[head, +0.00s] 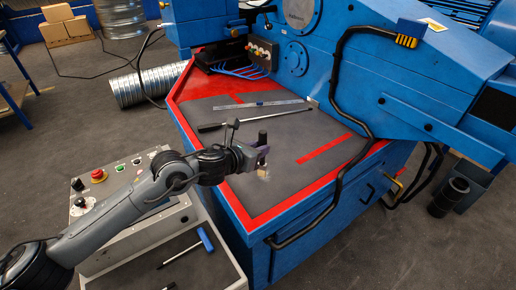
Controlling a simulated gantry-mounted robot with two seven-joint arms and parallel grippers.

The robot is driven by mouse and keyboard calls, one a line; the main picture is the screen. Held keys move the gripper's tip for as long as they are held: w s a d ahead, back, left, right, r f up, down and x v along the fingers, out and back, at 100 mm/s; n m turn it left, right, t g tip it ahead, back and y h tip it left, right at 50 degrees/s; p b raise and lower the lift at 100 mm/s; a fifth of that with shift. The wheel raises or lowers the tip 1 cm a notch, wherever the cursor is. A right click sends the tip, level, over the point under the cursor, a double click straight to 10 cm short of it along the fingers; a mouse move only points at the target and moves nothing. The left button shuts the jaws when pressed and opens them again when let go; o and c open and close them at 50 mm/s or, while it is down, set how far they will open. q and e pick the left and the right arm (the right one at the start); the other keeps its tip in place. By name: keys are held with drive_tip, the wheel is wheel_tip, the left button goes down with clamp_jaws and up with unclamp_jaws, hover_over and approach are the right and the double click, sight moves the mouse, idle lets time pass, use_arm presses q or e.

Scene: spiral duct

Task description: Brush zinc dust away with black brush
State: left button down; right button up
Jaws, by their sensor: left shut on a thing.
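My left gripper (250,160) reaches in from the left and is over the front left part of the machine's dark worktop (325,177), which has a red border. It is shut on the black brush (262,138), whose dark handle sticks up above the fingers. A pale part (263,172) shows just below the fingers, probably the bristles, close to the worktop; I cannot tell if it touches. Zinc dust cannot be made out clearly at this size. My right gripper is not in view.
A steel rule (258,105) and a thin dark rod (250,121) lie farther back on the worktop. Blue cables (238,72) are at its back. A black hose (345,180) runs down on the right.

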use_arm(q)
drive_tip(key=shift+f+b, duration=0.35)
drive_tip(key=shift+f, duration=0.05)
drive_tip(key=shift+f+b, duration=0.55)
drive_tip(key=shift+f, duration=0.1)
idle(0.4)
drive_tip(key=shift+w+d+b, duration=0.3)
drive_tip(key=shift+w+d, duration=0.4)
drive_tip(key=shift+d, duration=0.25)
drive_tip(key=shift+s+a, duration=0.7)
drive_tip(key=shift+a, duration=0.25)
